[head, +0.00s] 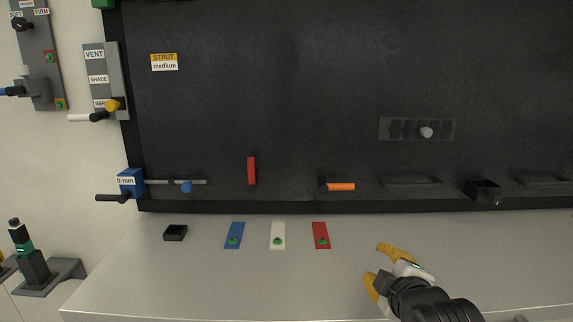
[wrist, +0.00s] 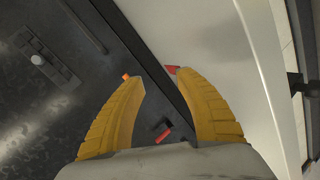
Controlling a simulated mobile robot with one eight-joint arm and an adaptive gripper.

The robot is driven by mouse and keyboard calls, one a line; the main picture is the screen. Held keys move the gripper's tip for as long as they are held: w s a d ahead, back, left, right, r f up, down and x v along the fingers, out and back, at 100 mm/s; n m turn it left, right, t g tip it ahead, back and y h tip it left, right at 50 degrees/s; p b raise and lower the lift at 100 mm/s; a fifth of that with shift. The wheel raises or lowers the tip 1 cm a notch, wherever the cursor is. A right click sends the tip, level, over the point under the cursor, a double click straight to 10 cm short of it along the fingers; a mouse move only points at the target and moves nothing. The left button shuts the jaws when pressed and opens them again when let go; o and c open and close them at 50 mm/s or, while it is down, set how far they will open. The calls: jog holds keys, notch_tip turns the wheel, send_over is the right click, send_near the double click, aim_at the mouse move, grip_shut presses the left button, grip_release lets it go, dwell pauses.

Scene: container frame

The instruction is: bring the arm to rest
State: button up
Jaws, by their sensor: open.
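My gripper (head: 380,265) has orange-yellow fingers and hangs above the right half of the light grey bench (head: 200,290) in the head view. Its fingers stand apart with nothing between them. The wrist view shows the two fingers (wrist: 155,85) spread, with the dark panel and the bench edge beyond them. The arm reaches in from the lower right of the head view. Whether any part of it touches the bench I cannot tell.
The dark upright panel (head: 300,90) carries a red handle (head: 252,171), an orange handle (head: 341,187) and a black box (head: 483,190). Blue (head: 234,234), white (head: 277,234) and red (head: 320,234) plates and a small black tray (head: 175,233) lie left of my gripper.

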jog(key=s+f+m+g+b, duration=0.6)
jog(key=s+f+m, duration=0.7)
jog(key=s, duration=0.2)
jog(key=shift+s+f, duration=0.2)
jog(key=shift+f, duration=0.2)
